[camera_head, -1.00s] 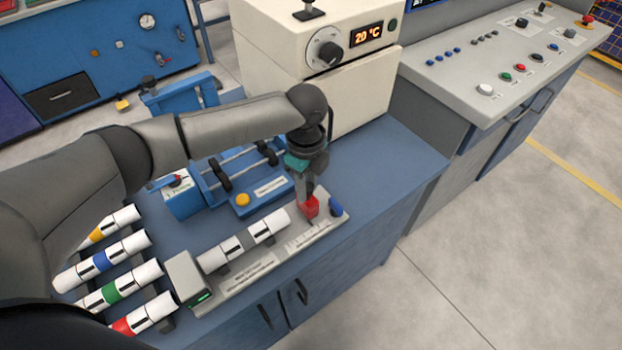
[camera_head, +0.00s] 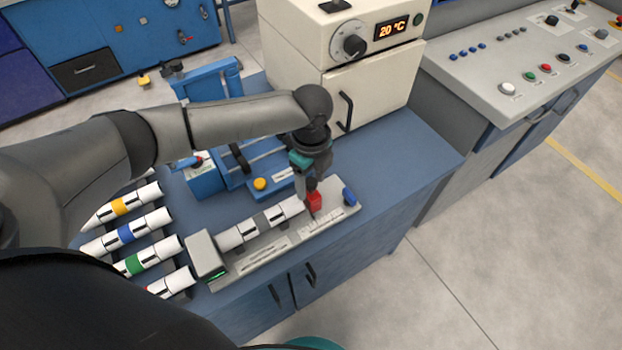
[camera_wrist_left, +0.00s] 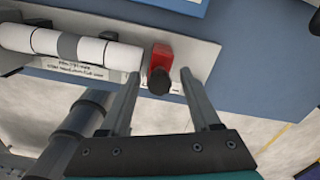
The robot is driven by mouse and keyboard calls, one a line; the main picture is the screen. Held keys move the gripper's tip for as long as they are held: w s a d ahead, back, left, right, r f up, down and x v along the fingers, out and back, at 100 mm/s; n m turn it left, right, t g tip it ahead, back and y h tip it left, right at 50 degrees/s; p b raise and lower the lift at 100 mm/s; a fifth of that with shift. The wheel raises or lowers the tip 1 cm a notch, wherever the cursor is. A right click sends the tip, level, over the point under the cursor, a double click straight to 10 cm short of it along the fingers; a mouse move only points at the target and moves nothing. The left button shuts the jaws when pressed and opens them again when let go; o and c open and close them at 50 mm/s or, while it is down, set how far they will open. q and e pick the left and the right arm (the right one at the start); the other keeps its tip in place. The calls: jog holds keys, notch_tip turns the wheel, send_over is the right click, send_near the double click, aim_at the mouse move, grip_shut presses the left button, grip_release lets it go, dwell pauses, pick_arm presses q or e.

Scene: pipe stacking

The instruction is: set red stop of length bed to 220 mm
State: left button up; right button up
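The length bed (camera_head: 268,259) is a light grey rail on the blue bench, with a green-lit display (camera_head: 217,275) at its left end. A white pipe with a grey band (camera_head: 238,234) lies along it. The red stop (camera_head: 315,200) sits close to the pipe's right end; it also shows in the left wrist view (camera_wrist_left: 161,57) with a dark knob. My left gripper (camera_wrist_left: 160,74) has its fingers on either side of the stop, with visible gaps in the wrist view. The scale reading is too small to read. My right gripper is not in view.
Several colour-banded pipes, such as the green-banded one (camera_head: 137,262), lie on a rack at left. A blue clamp device with a yellow button (camera_head: 260,184) and a cream oven (camera_head: 365,100) stand behind.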

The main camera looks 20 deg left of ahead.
pick_arm(q)
notch_tip(320, 180, up, 15)
jog(key=p, duration=0.2)
jog(key=shift+r, duration=0.15)
dwell(0.3)
jog(key=shift+s, duration=0.1)
dwell(0.3)
